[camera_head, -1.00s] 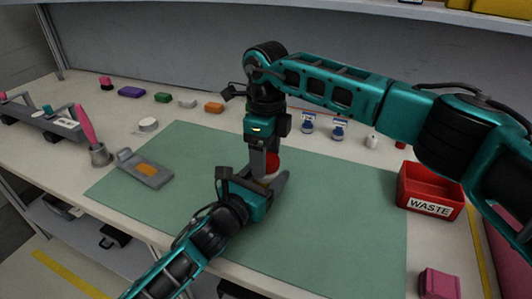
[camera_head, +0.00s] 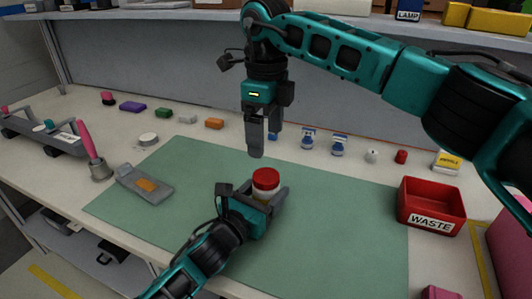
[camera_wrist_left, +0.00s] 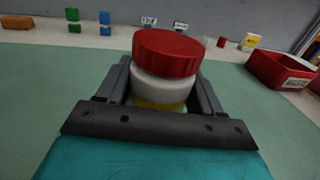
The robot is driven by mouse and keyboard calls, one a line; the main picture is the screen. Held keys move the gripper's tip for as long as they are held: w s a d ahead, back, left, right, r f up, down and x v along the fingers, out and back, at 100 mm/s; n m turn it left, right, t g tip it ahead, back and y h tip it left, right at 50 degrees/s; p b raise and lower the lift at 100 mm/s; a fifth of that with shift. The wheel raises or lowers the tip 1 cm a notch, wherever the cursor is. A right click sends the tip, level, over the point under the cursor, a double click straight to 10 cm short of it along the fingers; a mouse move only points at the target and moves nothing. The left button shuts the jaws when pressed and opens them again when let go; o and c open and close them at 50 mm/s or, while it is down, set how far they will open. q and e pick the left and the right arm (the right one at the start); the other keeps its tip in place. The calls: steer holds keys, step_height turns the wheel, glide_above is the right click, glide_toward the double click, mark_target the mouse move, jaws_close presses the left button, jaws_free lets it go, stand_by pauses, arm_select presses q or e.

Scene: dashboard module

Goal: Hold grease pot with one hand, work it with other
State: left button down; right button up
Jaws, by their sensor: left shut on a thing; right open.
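The grease pot (camera_head: 265,187) has a red lid and a pale body with a yellow band low down. It stands upright over the green mat (camera_head: 330,225). My left gripper (camera_head: 270,196) is shut on the pot's body, one finger on each side. In the left wrist view the pot (camera_wrist_left: 165,70) sits between the fingers with its red lid on top. I cannot tell whether the pot's base touches the mat. My right gripper (camera_head: 262,150) is open and empty, pointing down, above and behind the pot, apart from the lid.
A red waste bin (camera_head: 432,222) stands at the right. A grey tray with an orange patch (camera_head: 145,183) lies at the mat's left. A pink-handled tool (camera_head: 90,150) stands further left. Small blocks and jars, including a blue-labelled jar (camera_head: 338,145), line the back. The mat's right part is clear.

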step_height(320, 180, up, 3)
steer(key=shift+f, duration=0.2)
arm_select(q)
steer(key=shift+c, duration=0.4)
jaws_free()
steer(key=v, duration=1.3)
arm_select(e)
steer(key=shift+r, duration=0.1)
steer(key=shift+s+a, duration=0.1)
